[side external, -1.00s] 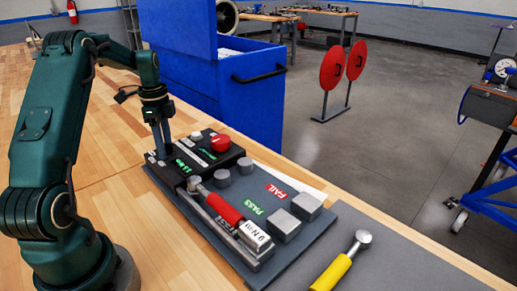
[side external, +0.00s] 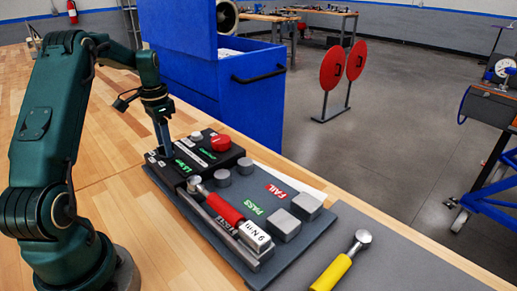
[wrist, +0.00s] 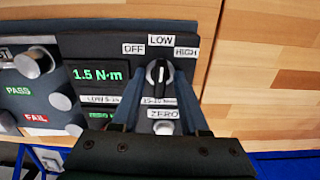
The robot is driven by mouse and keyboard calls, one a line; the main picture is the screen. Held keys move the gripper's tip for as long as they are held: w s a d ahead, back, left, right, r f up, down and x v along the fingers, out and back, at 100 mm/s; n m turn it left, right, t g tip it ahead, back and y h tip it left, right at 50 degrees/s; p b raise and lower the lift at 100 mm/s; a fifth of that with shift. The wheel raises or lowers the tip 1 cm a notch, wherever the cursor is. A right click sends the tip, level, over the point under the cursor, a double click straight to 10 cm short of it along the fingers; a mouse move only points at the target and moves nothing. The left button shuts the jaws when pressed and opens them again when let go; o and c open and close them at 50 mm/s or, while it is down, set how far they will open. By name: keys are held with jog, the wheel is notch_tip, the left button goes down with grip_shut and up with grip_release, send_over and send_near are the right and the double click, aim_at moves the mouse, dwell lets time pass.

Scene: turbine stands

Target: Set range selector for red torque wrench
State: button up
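The range selector knob (wrist: 157,74) is dark with a white pointer, on the black tester (side external: 207,160). Its pointer is upward in the wrist view, at or close to the LOW label (wrist: 162,39); OFF (wrist: 134,49) and HIGH (wrist: 186,52) flank it. My gripper (wrist: 163,82) points down at the knob, with a finger on each side, seemingly closed on it. The tester's display (wrist: 97,74) reads 1.5 N·m in green. The red torque wrench (side external: 224,209), marked 9 N·m, lies along the tester's fixture, its head at the post.
A ZERO button (wrist: 163,127) sits below the knob, close to my fingers. A yellow wrench (side external: 336,271) lies at the front right. A blue cabinet (side external: 250,110) stands behind.

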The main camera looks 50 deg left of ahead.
jog(key=shift+o, duration=0.8)
jog(key=shift+r, duration=2.5)
